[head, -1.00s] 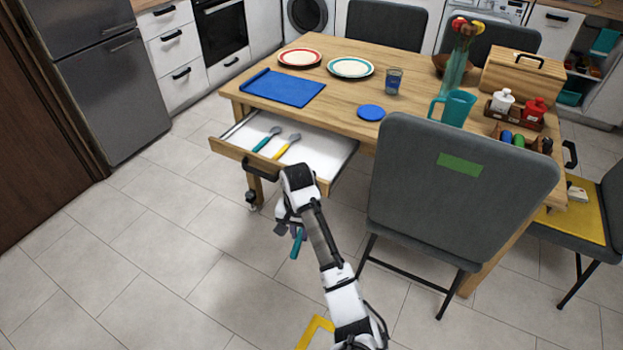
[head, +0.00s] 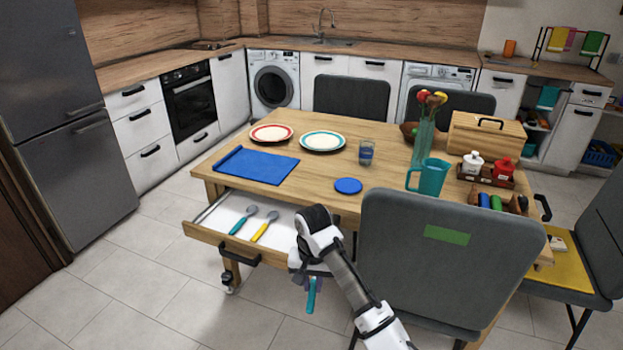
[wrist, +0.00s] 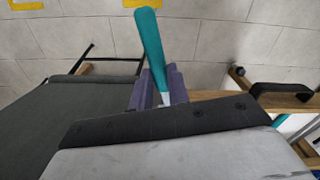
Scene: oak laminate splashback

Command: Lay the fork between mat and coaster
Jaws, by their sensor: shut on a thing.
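The blue mat (head: 262,170), with a rolled left edge, lies on the near left of the wooden table (head: 310,182). The round blue coaster (head: 348,186) lies to its right, with bare wood between them. My gripper (head: 311,279) is in front of the open drawer, below the tabletop. Its purple fingers (wrist: 160,90) are shut on a teal-handled utensil (wrist: 150,45), whose handle also shows hanging down in the head view (head: 311,296). The utensil's head is hidden, so I cannot see whether it has tines.
The open drawer (head: 208,232) holds a teal-handled spoon (head: 243,220) and a yellow-handled one (head: 265,226). A grey chair (head: 440,260) stands close right of my arm. Two plates (head: 322,141) (head: 271,134), a glass (head: 366,152) and a teal jug (head: 430,178) stand on the table.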

